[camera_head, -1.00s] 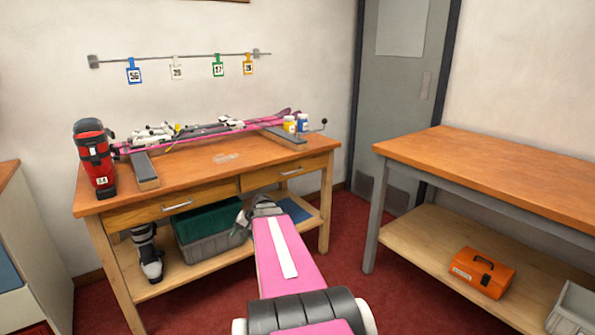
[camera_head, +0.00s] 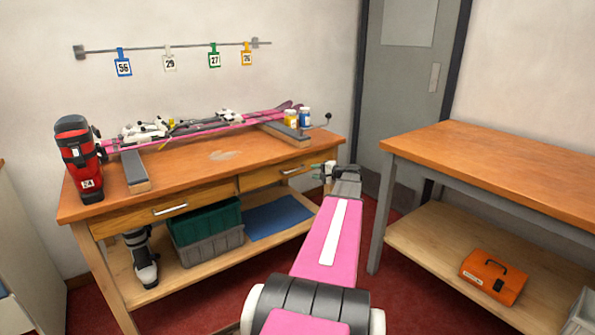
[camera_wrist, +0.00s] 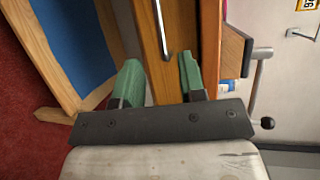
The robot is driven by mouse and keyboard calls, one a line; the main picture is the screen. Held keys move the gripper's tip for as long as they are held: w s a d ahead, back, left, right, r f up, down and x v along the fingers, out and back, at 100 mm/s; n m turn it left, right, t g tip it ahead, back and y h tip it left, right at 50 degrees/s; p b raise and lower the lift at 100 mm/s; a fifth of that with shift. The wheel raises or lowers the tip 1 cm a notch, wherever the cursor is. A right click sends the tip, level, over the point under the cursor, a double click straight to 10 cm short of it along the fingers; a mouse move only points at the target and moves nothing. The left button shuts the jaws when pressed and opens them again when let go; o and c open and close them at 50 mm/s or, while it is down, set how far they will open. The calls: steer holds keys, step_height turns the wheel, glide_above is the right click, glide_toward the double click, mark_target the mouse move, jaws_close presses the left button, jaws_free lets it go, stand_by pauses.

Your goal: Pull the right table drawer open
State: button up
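The right table drawer (camera_head: 262,180) is a wooden front under the orange-brown bench top and looks closed. Its metal bar handle (camera_head: 293,170) sits near the middle of the front. My gripper (camera_head: 322,172) is at about drawer height, just right of the handle in the head view. In the wrist view my gripper (camera_wrist: 160,78) is open, with two green fingers apart and nothing between them. The handle (camera_wrist: 168,28) runs upright in that view, ahead of the fingertips and nearer the right finger. The fingers do not appear to touch it.
The left drawer (camera_head: 165,207) is closed. A ski boot (camera_head: 80,158) and skis (camera_head: 215,127) on supports occupy the bench top. A green crate (camera_head: 205,222) and a blue mat (camera_head: 278,217) are on the lower shelf. A second table (camera_head: 490,165) stands right of my arm.

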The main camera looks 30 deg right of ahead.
mark_target(296, 170)
steer(key=x, duration=1)
steer(key=shift+w+a, duration=0.1)
steer(key=shift+a, duration=0.15)
steer(key=shift+c, duration=0.3)
jaws_close()
